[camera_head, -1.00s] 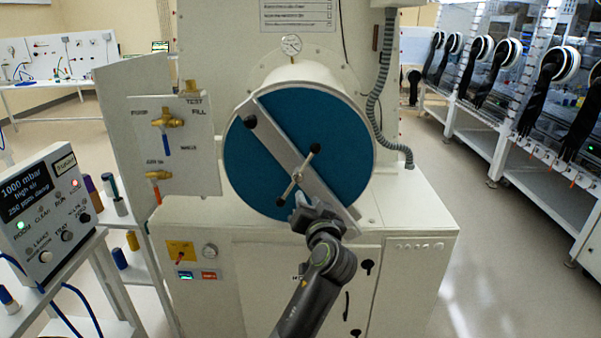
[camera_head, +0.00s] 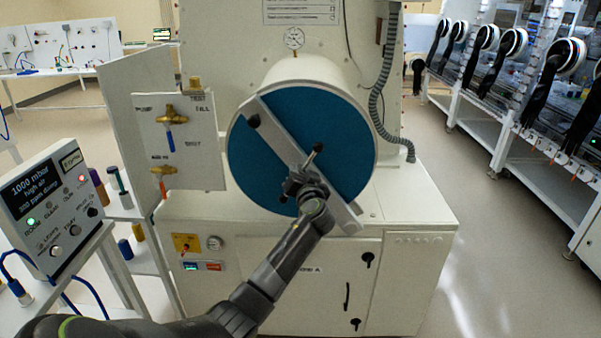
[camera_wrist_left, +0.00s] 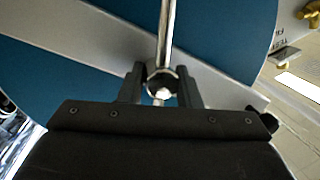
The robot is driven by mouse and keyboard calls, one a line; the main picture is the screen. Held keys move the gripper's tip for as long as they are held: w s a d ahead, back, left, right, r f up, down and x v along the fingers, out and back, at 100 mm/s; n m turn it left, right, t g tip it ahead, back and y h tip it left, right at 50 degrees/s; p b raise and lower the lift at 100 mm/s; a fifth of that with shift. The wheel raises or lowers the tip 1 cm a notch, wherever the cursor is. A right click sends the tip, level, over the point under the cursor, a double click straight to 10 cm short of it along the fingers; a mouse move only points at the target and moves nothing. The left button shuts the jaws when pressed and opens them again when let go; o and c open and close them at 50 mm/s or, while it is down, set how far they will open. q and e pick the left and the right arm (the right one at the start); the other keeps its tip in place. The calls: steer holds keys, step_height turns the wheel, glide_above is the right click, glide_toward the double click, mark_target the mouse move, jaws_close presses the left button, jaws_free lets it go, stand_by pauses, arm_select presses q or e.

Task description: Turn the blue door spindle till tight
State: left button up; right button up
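The blue round door (camera_head: 262,160) closes the front of a white cylinder, with a pale diagonal bar (camera_head: 277,133) across it. The door spindle is a thin metal cross handle with a dark knob (camera_head: 318,147) at its upper right end. My left gripper (camera_head: 301,178) is at the spindle's centre and hides most of it. In the left wrist view the gripper's two fingers (camera_wrist_left: 161,84) stand either side of the round metal hub (camera_wrist_left: 162,90), very near it. I cannot tell whether they press on it. A metal rod (camera_wrist_left: 167,30) runs up from the hub. My right gripper is out of view.
A valve panel (camera_head: 180,140) stands left of the door. A control box (camera_head: 55,205) reading 1000 mbar is at the far left. A grey corrugated hose (camera_head: 382,100) hangs right of the cylinder. Gloveboxes (camera_head: 520,75) line the right, with clear floor (camera_head: 490,260) before them.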

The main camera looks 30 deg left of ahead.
arm_select(q)
steer(key=shift+c, duration=0.2)
jaws_close()
steer(key=shift+f, duration=0.1)
